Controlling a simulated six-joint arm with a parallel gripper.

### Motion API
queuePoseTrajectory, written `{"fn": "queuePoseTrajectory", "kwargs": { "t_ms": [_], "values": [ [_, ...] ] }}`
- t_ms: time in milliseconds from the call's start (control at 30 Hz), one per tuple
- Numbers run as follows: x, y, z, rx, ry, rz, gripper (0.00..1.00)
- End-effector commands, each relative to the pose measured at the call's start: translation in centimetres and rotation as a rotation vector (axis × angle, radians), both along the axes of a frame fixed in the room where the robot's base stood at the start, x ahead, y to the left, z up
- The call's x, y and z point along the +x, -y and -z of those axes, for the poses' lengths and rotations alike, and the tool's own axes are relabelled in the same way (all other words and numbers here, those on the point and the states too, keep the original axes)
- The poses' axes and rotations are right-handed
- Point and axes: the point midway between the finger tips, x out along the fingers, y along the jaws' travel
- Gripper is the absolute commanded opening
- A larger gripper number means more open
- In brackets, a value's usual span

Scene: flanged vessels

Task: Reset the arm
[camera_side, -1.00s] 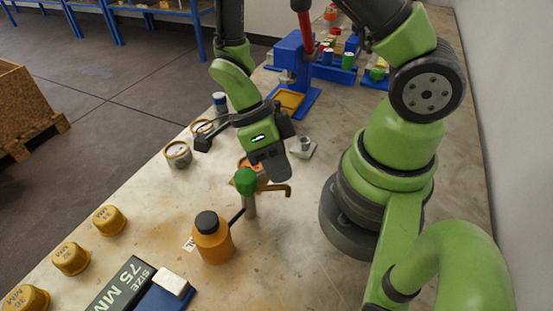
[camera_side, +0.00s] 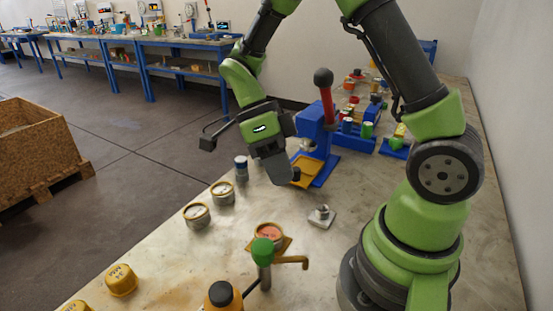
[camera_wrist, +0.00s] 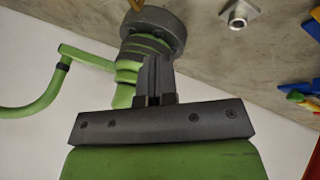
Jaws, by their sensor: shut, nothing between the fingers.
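My gripper (camera_side: 281,178) hangs in the air above the table, fingers pointing down, in the side view. It is left of the blue press and clear of the things on the table. In the wrist view my gripper (camera_wrist: 157,62) has its fingers together with nothing between them. My own green base shows behind the fingers there. A grey flanged piece on a square plate (camera_side: 322,215) stands on the table, in front of and right of my gripper; it also shows in the wrist view (camera_wrist: 238,14).
A green-topped tool (camera_side: 263,254), a pink-filled vessel (camera_side: 268,234) and an orange bottle (camera_side: 222,298) stand at the front. Two round tins (camera_side: 197,215) and yellow caps (camera_side: 121,281) line the left edge.

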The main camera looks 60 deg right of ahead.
Motion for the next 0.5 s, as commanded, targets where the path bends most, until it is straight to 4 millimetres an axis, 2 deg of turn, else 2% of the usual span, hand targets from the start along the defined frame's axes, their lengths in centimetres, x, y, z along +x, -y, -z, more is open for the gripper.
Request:
{"fn": "queuePoseTrajectory", "kwargs": {
  "t_ms": [267,367,500],
  "values": [
    [0.8,0.2,-2.2,0.024,0.037,-0.044,0.00],
    [0.6,-0.1,-3.8,0.088,0.136,-0.184,0.00],
    [-0.3,-0.7,-7.0,0.201,0.368,-0.542,0.00]
  ]
}}
